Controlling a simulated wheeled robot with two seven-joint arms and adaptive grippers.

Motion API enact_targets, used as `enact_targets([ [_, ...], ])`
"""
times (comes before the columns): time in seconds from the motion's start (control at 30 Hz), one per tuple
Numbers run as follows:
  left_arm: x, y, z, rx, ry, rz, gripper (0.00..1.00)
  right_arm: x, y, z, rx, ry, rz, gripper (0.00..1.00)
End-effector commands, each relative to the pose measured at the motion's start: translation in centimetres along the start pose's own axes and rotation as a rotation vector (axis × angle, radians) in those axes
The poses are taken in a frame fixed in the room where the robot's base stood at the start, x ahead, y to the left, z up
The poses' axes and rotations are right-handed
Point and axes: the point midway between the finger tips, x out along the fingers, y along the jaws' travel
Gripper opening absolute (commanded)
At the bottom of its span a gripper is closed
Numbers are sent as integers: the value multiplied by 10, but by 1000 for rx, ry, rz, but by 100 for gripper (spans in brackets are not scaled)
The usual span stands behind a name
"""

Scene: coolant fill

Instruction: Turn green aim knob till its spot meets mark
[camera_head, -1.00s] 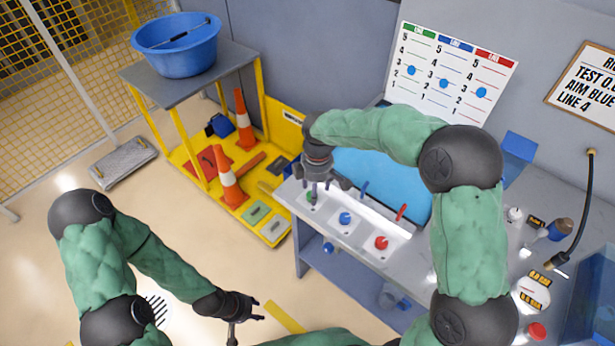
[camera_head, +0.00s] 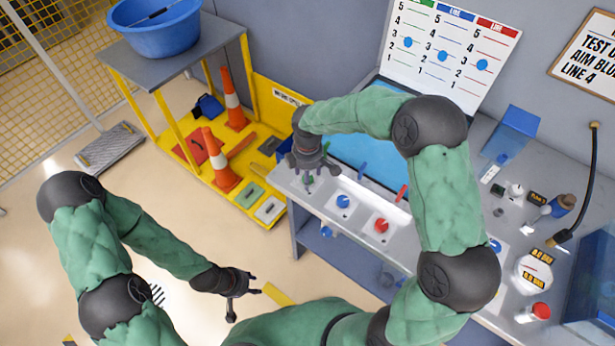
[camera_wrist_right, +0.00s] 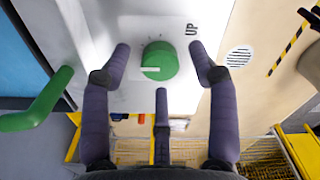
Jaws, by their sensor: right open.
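The green knob (camera_wrist_right: 160,64) sits on a pale plate (camera_wrist_right: 150,28) in the right wrist view. A white bar-shaped spot on it points left in that view. "UP" is printed beside the plate's upper right; I cannot make out a separate mark. My right gripper (camera_wrist_right: 161,56) is open, with its fingers spread around the knob; I cannot tell whether they touch it. In the head view my right gripper (camera_head: 308,174) hangs over the green knob (camera_head: 308,182), which it partly hides. My left gripper (camera_head: 245,301) is open and empty, low over the floor side.
A blue knob (camera_head: 343,202) and a red knob (camera_head: 381,226) stand on the same bench (camera_head: 314,216). A green lever (camera_wrist_right: 40,104) is left of my right fingers in the wrist view. A yellow-framed cart (camera_head: 190,62) is at left.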

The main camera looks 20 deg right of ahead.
Motion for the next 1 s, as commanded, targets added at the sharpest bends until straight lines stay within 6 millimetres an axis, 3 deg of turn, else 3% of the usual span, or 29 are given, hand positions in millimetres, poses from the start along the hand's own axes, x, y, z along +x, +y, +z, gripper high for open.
enact_targets([
  [0.4, 2, -1, 0, 0, 0, 0, 40, 9, 0, 0, 0, 0, 0, 60],
  [0.43, 2, -1, 0, 0, 0, 0, 40, 9, 0, 0, 0, 0, 0, 57],
  [0.6, 2, -1, 0, 0, 0, 0, 40, 9, 0, 0, 0, 0, 0, 9],
  [0.63, 2, -1, 0, 0, 0, 0, 40, 9, 0, 0, 0, 0, 0, 4],
  [1.0, 2, 0, 0, 0, 0, 0, 40, 9, 0, 0, 44, 0, 0, 4],
])
